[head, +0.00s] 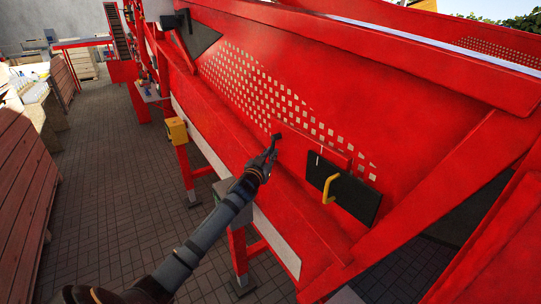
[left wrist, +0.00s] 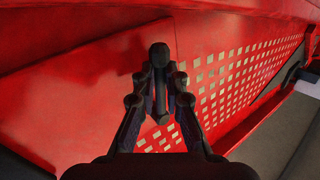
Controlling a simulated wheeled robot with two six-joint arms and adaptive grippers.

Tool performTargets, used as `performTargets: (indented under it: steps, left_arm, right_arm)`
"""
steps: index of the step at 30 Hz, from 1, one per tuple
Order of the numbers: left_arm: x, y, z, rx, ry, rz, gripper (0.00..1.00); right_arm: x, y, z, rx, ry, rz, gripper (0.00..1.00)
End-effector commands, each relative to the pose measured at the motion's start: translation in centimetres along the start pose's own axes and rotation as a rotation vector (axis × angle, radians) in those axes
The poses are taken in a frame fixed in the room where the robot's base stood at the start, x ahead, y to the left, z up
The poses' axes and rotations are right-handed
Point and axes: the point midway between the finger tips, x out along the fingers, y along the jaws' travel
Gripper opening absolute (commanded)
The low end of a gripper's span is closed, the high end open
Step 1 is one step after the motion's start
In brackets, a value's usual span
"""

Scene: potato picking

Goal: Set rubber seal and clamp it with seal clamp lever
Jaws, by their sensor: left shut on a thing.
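My left gripper (head: 271,152) reaches up to the red machine's side and is shut on a small dark knob-ended lever (head: 276,136), which I take to be the seal clamp lever. In the left wrist view, the lever's round dark knob (left wrist: 160,55) stands up between the shut fingers (left wrist: 161,85). A black flat panel (head: 358,198), apparently the rubber seal, lies against the red side right of the gripper. A yellow handle (head: 328,188) shows on its left part. A raised red strip (head: 312,146) runs between the lever and the panel's upper edge. My right gripper is not in view.
The red machine (head: 390,85) has rows of square holes (head: 255,88) above the gripper. A red ledge (head: 235,130) runs below it. A yellow box (head: 176,131) sits on a leg to the left. The paved floor (head: 105,180) is open; stacked red boards (head: 22,190) stand far left.

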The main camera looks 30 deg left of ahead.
Motion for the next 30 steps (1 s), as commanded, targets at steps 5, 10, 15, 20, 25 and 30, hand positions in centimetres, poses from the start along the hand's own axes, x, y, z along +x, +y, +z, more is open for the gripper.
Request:
performTargets:
  steps: [5,10,15,20,25,30]
  left_arm:
    - [0.2,-0.2,0.6,0.037,0.023,-0.004,0.0]
    - [0.6,-0.7,1.1,0.119,0.078,-0.013,0.0]
    - [1.1,-1.4,1.2,0.239,0.16,-0.025,0.0]
    - [1.6,-2.2,0.8,0.365,0.244,-0.038,0.0]
    - [2.0,-3.0,0.1,0.498,0.333,-0.051,0.0]
    - [2.5,-3.8,-0.7,0.631,0.422,-0.064,0.0]
  right_arm:
    - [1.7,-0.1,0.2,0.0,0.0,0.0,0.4]
    - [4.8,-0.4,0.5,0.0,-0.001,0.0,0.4]
    - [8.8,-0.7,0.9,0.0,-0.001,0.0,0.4]
    - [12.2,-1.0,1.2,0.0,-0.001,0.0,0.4]
    - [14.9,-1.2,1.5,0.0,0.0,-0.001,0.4]
    - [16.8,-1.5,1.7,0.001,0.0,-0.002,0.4]
